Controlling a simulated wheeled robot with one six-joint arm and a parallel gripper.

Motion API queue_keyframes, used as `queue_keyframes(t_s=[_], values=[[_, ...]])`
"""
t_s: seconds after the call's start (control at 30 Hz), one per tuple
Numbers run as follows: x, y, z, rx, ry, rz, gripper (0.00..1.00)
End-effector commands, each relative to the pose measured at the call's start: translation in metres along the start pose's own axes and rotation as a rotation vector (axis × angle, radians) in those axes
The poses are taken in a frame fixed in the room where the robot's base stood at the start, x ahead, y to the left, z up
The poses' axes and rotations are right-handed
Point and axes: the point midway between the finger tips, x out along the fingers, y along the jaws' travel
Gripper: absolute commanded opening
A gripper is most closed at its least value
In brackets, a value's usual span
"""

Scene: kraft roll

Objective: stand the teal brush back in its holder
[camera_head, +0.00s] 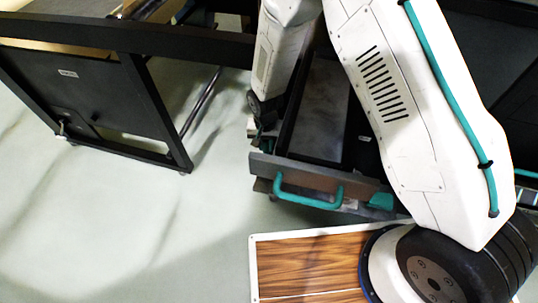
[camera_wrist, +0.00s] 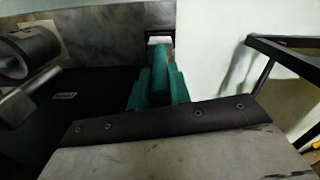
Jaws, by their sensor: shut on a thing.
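In the wrist view my gripper (camera_wrist: 159,88) reaches away from the camera, its teal fingers close together. A teal rounded shaft, which looks like the brush (camera_wrist: 160,66), lies between the fingers, and they are shut on it. A small pale piece (camera_wrist: 159,40) shows at its far end, by a dark edge. In the head view my white arm covers much of the right side, and I cannot make out the gripper or the brush clearly. I cannot identify the brush holder in either view.
In the head view a dark unit with a teal handle (camera_head: 308,192) stands mid-picture. A black frame stand (camera_head: 90,100) is at left, with pale open floor (camera_head: 130,220) between. In the wrist view a grey roller-like part (camera_wrist: 28,50) is at upper left and a dark frame (camera_wrist: 285,60) at right.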

Motion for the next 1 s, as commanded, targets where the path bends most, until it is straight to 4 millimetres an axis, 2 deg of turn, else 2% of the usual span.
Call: queue_keyframes(t_s=[0.2,0.43,0.8,0.83,0.9,1.0], values=[[0.018,-0.001,-0.001,0.0,0.001,0.0,0.0],[0.05,0.0,-0.001,0.001,0.0,0.0,0.0],[0.054,0.0,-0.001,0.001,0.001,-0.001,0.0],[0.054,0.0,-0.002,0.001,0.002,-0.001,0.25],[0.054,0.0,-0.002,0.001,0.002,-0.001,0.41],[0.054,0.0,-0.001,0.001,0.001,-0.001,0.41]])
